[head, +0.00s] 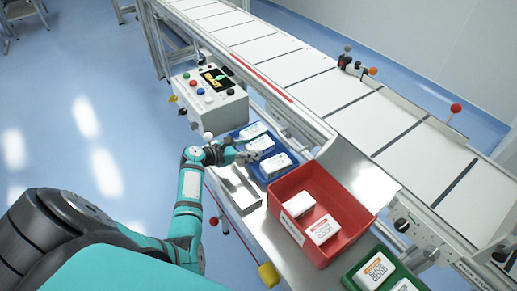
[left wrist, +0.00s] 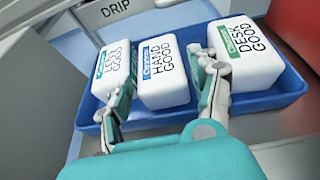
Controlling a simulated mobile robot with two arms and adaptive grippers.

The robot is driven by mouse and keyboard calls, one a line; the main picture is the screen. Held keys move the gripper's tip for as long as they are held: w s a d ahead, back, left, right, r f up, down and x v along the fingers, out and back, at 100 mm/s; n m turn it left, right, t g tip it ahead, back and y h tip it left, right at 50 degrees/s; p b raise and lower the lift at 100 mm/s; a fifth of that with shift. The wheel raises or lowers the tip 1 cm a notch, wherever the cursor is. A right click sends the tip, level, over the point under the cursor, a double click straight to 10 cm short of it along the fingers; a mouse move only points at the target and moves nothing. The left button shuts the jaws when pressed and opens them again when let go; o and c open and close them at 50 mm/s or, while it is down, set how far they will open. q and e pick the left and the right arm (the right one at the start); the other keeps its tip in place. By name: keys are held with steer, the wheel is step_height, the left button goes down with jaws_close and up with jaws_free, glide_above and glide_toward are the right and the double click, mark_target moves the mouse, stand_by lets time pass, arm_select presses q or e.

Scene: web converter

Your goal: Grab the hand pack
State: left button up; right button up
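The hand pack (left wrist: 163,72), a white block lettered HAND GOOD with a blue label, lies in the middle of a blue tray (left wrist: 268,103). In the head view it appears as the middle pack (head: 262,143). A pack with a teal label (left wrist: 112,68) lies left of it and a green-labelled DESK GOOD pack (left wrist: 247,50) right of it. My left gripper (left wrist: 165,76) is open, with its fingers apart towards either side of the hand pack. Contact cannot be told. In the head view this gripper (head: 256,156) is at the tray's near side. My right gripper is not in view.
A red bin (head: 357,212) with white packs stands right of the blue tray, and a green tray (head: 347,281) lies beyond it. A control box (head: 203,98) with buttons stands behind. A conveyor (head: 300,75) runs along the far side. A metal tray (head: 238,190) lies in front.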

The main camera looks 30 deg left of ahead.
arm_select(q)
steer(key=shift+x, duration=0.9)
steer(key=shift+s+f, duration=0.1)
steer(key=shift+c, duration=0.4)
steer(key=c, duration=1.1)
jaws_close()
